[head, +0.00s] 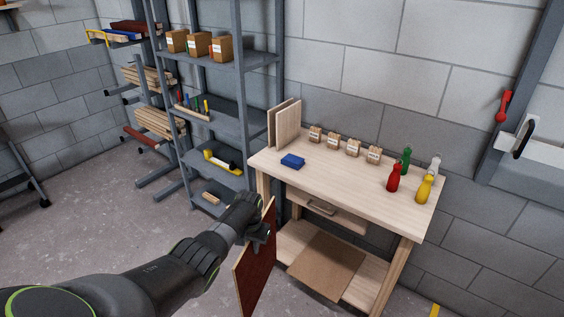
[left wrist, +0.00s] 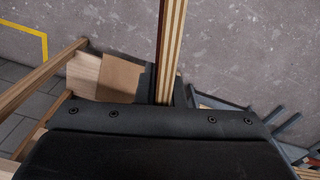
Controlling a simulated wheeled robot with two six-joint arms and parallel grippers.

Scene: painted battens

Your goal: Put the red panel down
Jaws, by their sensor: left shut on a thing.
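The red panel (head: 256,268) is a thin board with a dark red face and pale wooden edges. My left gripper (head: 262,232) is shut on its upper part and holds it upright in the air, in front of the workbench's left end. In the left wrist view the panel (left wrist: 171,50) shows edge-on as layered strips, running up from the gripper. The lower end of the panel is cut off by the head view's bottom edge. My right gripper is in neither view.
Floor (head: 90,230) at left is clear.

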